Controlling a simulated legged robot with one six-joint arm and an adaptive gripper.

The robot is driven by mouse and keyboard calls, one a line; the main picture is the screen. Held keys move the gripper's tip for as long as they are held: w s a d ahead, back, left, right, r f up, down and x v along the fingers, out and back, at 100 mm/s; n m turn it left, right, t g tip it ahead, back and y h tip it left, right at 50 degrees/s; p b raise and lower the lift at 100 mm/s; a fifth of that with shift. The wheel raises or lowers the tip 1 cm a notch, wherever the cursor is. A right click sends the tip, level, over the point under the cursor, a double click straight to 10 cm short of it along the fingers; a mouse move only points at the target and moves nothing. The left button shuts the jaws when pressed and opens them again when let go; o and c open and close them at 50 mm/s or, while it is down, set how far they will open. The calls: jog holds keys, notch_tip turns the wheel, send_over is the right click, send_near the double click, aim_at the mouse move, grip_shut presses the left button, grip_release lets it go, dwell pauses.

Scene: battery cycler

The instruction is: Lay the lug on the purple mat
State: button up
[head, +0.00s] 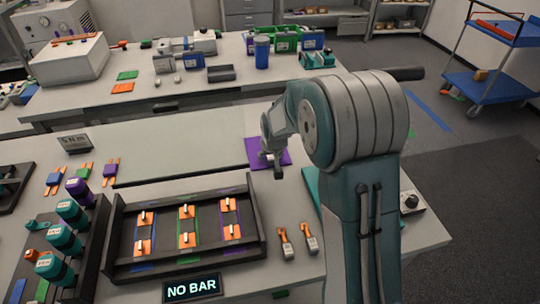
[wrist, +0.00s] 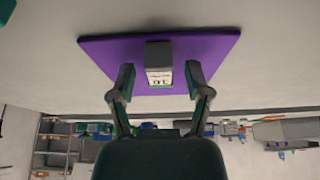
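The purple mat (head: 252,150) lies on the bench's right part, with my gripper (head: 272,160) over its front. In the wrist view the purple mat (wrist: 215,48) spreads out beyond my gripper (wrist: 160,72). The two fingers are apart. A grey block (wrist: 158,53) with a white, marked face shows between them, with a gap on each side; I cannot tell whether it is a lug. Two orange lug-like pieces with pale ends, a left one (head: 286,245) and a right one (head: 309,238), lie on the bench right of the dark tray, apart from my gripper.
The dark tray (head: 258,225) holds several orange-and-white pieces on coloured strips. A rack with teal and purple cylinders (head: 70,212) is at left. A pale green-grey bench area (head: 180,150) left of the mat is clear.

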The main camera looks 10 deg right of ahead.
jog(key=shift+r, duration=0.1)
jog(key=v, duration=1.3)
jog(key=s+r, duration=0.3)
jog(key=s, duration=1.1)
jog(key=s+d+r+t, duration=0.1)
jog(key=s+r, duration=0.3)
jog(key=s, duration=0.9)
jog(key=shift+s, duration=0.4)
